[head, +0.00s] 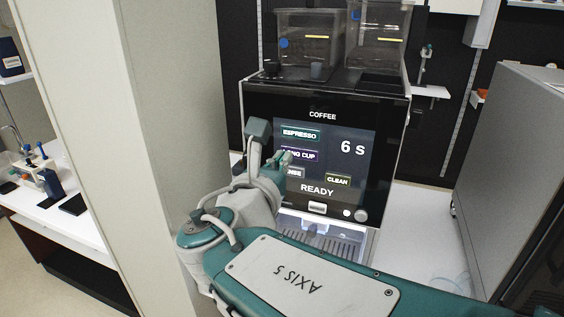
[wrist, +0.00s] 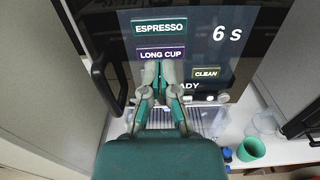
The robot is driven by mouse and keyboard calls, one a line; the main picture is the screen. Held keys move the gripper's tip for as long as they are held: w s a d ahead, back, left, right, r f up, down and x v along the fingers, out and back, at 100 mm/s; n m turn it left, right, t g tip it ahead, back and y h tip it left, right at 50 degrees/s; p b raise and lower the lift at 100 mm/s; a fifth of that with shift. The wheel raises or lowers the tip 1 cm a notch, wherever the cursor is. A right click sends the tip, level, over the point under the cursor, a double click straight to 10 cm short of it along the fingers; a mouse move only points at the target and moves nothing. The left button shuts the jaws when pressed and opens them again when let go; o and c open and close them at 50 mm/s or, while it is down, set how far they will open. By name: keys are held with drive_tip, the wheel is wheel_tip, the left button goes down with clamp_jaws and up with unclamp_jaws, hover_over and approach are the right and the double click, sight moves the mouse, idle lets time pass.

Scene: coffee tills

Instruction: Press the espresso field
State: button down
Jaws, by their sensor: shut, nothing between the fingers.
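The coffee machine (head: 255,105) has a dark touch screen that reads "6 s" and "READY". The green espresso field (head: 300,133) is at the screen's upper left. It is fully visible in the wrist view (wrist: 160,28). The purple long cup field (head: 302,155) is just below it, partly covered by my gripper (head: 287,157) in the head view. My gripper is shut and empty, pointing at the screen. In the wrist view its tips (wrist: 159,68) appear just below the long cup field, below espresso. I cannot tell whether they touch the screen.
The clean field (head: 338,180) is at lower right; another field beside it is partly hidden by my gripper. A drip grate (head: 322,240) lies beneath the screen. A green cup (wrist: 250,149) stands right of the machine. A pale wall panel (head: 170,120) rises at left.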

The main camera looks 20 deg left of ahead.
drive_tip(key=shift+w+d, duration=0.2)
drive_tip(key=shift+w, duration=3.6)
drive_tip(key=shift+w+f, duration=0.1)
drive_tip(key=shift+w, duration=0.5)
drive_tip(key=shift+s, duration=0.1)
approach(299, 135)
drive_tip(key=w, duration=0.3)
